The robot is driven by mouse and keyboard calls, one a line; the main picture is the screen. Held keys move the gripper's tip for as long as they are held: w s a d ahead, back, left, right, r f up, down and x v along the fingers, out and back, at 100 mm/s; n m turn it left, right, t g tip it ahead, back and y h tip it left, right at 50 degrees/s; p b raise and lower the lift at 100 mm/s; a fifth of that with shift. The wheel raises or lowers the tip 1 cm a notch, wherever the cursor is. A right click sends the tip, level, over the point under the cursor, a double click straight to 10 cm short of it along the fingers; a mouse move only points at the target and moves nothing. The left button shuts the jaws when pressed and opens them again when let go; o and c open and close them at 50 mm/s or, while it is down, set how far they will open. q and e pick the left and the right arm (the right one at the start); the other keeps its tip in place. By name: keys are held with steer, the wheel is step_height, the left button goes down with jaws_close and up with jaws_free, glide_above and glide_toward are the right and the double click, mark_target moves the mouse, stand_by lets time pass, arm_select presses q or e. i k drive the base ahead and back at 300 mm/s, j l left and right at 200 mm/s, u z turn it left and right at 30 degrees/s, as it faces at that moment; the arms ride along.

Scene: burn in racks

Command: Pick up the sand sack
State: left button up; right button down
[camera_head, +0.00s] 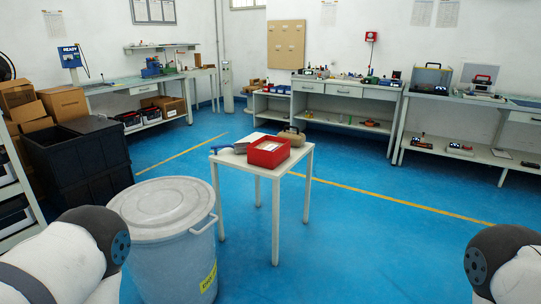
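A small tan-brown bundle (292,135), which looks like the sand sack, lies at the back of a small white table (235,157). It is behind a red open box (269,151), which hides part of it. Only upper parts of my two arms show, at the lower left and lower right corners. Neither gripper is in view, and nothing of mine is near the table.
A grey lidded bin (168,205) stands close, left of the table. Black crates (80,160) are at the left. Workbenches line the back wall. Blue floor right of the table is clear.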

mark_target(298, 140)
steer(key=i+l+z, duration=0.35)
steer(key=i, duration=0.85)
steer(key=i+z, duration=0.35)
steer(key=i, duration=0.8)
steer(key=i+l, duration=0.1)
steer(key=i, duration=0.7)
steer(key=i+l, duration=0.1)
steer(key=i, duration=1.55)
steer(key=i+u, duration=0.25)
steer(key=u, duration=0.15)
steer(key=i+u, duration=0.3)
steer(key=u, duration=0.15)
steer(key=i+l+u, duration=0.1)
steer(key=i+u, duration=0.3)
steer(key=i+l+u, duration=0.15)
steer(key=u, duration=0.3)
steer(key=i+l+u, duration=0.2)
steer(key=u, duration=0.2)
steer(key=i+u, duration=0.15)
steer(key=u, duration=0.3)
steer(key=i+l+u, duration=0.1)
steer(key=u, duration=0.35)
steer(key=i+l+u, duration=0.1)
steer(key=u, duration=0.35)
steer(key=l+u, duration=0.25)
steer(key=u, duration=0.25)
steer(key=i+l+u, duration=0.1)
steer(key=l+u, duration=0.15)
steer(key=u, duration=0.2)
